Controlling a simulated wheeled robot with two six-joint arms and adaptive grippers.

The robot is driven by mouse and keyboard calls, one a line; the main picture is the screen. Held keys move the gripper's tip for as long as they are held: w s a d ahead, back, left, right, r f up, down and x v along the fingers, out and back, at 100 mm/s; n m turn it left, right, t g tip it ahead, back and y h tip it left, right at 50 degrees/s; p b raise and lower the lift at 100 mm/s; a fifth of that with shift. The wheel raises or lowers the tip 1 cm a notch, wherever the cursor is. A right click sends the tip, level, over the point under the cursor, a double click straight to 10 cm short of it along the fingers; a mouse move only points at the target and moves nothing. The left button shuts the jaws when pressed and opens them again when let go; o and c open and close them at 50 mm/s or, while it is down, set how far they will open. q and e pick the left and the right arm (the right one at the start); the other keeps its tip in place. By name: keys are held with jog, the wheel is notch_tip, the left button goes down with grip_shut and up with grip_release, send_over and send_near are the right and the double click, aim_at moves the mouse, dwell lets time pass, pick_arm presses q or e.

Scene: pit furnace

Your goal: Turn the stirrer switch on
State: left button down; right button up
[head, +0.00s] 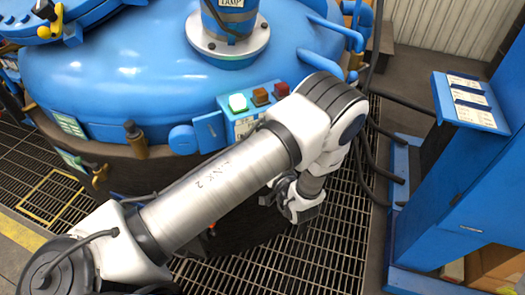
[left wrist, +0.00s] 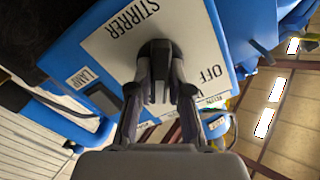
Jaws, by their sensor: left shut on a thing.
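The stirrer switch is a dark knob (left wrist: 158,52) on a white panel face (left wrist: 118,45) marked STIRRER, with OFF printed to its right in the left wrist view. My left gripper (left wrist: 161,92) is shut on this knob, one finger on each side. The knob's pointing direction is hard to tell because the fingers cover part of it. In the head view the blue control box (head: 209,132) sits on the front of the blue furnace, and my arm hides the switch and the fingertips. My right gripper is in neither view.
Green (head: 238,102), amber (head: 260,96) and red (head: 281,90) lamps top the box. A LAMP label (left wrist: 84,77) shows beside the STIRRER panel. A blue cabinet (head: 465,190) stands at the right, with dark hoses (head: 368,165) nearby. Floor grating (head: 335,245) lies below my arm.

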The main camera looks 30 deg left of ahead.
aim_at(257, 115)
pick_arm(q)
jog(key=shift+w+r+m, duration=0.1)
jog(key=shift+w+m, duration=0.05)
jog(key=shift+m, duration=0.95)
jog(key=c, duration=1.1)
grip_release()
notch_tip(257, 115, up, 10)
jog(key=shift+f, duration=0.1)
